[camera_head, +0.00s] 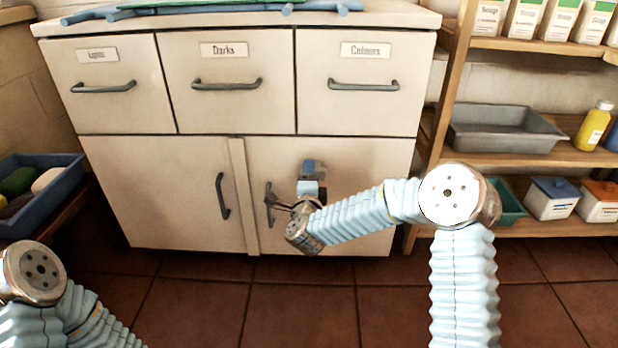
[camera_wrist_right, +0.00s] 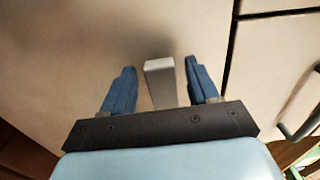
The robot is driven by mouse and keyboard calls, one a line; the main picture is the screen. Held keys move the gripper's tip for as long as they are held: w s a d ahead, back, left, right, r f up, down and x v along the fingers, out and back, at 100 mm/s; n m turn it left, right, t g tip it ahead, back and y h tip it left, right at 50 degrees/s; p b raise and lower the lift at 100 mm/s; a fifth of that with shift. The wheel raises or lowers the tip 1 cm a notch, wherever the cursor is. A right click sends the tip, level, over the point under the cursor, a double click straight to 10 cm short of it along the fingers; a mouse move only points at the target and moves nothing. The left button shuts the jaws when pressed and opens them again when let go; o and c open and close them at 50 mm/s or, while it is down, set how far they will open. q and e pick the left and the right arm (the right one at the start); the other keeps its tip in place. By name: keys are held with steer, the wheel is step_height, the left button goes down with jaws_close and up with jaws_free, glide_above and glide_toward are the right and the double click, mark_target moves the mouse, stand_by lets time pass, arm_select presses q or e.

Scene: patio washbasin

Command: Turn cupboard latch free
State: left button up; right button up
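The right cupboard door (camera_head: 365,190) is closed under the drawers, beside the left door (camera_head: 160,190). In the right wrist view a short pale grey bar, seemingly the latch (camera_wrist_right: 160,82), sticks out from the pale door face. My right gripper (camera_wrist_right: 158,88) is open, its blue fingers on either side of the bar with a gap to each. In the head view my right gripper (camera_head: 313,170) is small in front of the right door, and the latch cannot be made out there. My left arm shows at the lower left; its gripper is out of view.
The doors carry dark upright handles (camera_head: 222,196). Labelled drawers (camera_head: 227,80) sit above. A wooden shelf unit (camera_head: 450,100) with soap boxes and a grey tray (camera_head: 500,128) stands at right, a blue crate (camera_head: 50,205) at left. The tiled floor in front is clear.

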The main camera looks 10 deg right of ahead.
steer(key=v, duration=1.4)
steer(key=shift+p, duration=0.3)
steer(key=shift+w, duration=0.1)
steer(key=s+a+f+n+g+y, duration=0.1)
steer(key=s+f+n+g+y, duration=0.2)
steer(key=f, duration=0.5)
steer(key=s+a+f+n+g+y, duration=0.1)
steer(key=s+f+n+g+y, duration=0.1)
steer(key=f+n, duration=0.4)
steer(key=s+a+f+n+g+y, duration=0.1)
steer(key=s+f+n+g+y, duration=0.15)
steer(key=f, duration=0.65)
steer(key=s+d+f+n+g+y, duration=0.1)
steer(key=s+f+n+g, duration=0.75)
steer(key=s, duration=0.75)
step_height(320, 180, up, 14)
steer(key=p, duration=1.5)
steer(key=shift+s+a+m+g+y+p, duration=0.25)
steer(key=shift+s+m+g+y+p, duration=0.05)
steer(key=shift+s+m+y+p, duration=0.1)
